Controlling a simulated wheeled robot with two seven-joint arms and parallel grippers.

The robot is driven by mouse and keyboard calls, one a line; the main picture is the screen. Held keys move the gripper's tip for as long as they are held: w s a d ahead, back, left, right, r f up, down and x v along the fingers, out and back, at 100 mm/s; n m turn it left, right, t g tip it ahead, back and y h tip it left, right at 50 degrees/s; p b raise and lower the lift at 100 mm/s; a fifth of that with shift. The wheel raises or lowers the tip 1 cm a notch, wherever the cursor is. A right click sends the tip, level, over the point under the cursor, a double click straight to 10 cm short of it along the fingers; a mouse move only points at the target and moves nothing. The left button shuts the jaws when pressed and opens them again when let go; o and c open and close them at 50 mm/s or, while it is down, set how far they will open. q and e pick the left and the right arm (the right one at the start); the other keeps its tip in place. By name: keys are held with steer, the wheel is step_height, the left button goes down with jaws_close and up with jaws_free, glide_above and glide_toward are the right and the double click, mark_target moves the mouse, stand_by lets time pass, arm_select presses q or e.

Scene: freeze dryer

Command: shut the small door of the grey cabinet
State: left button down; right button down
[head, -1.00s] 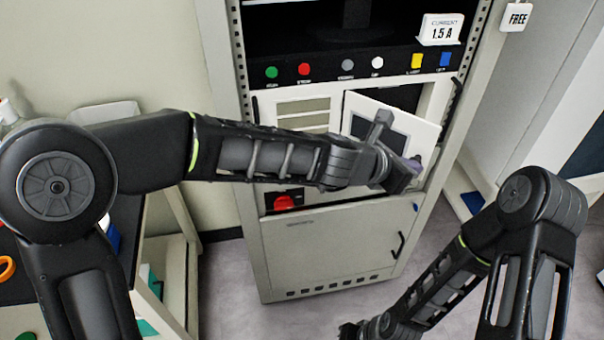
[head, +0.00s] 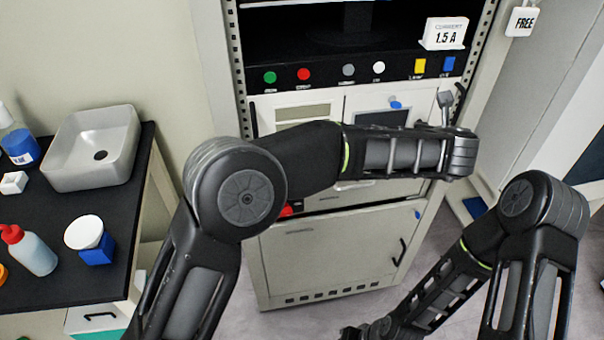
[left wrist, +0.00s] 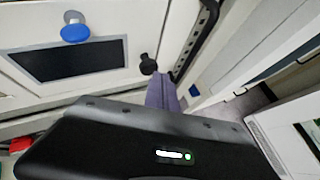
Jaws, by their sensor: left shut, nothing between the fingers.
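The grey cabinet (head: 325,250) stands in front of me. Its small door (head: 356,104), with a dark window, now looks about flush with the front in the head view; my left arm hides its lower part, and I cannot tell whether a slight gap is left. In the left wrist view the door (left wrist: 136,25) shows its dark window and a black knob (left wrist: 148,65) near its right edge. My left gripper's purple fingers (left wrist: 163,92) are shut and empty, just below and right of that knob; whether they touch the door is unclear. My right gripper (head: 365,330) is low at the bottom edge, its fingers unclear.
A row of coloured buttons (head: 348,70) and a "1.5 A" sign (head: 444,34) are above the door. A lower door (head: 340,245) has a black handle. At left, a black-topped bench (head: 60,275) holds a sink (head: 92,150) and bottles.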

arm_select(q)
steer(key=shift+w+d+r, duration=0.1)
steer(key=shift+w+d, duration=0.05)
steer(key=shift+w, duration=0.8)
steer(key=shift+w, duration=0.1)
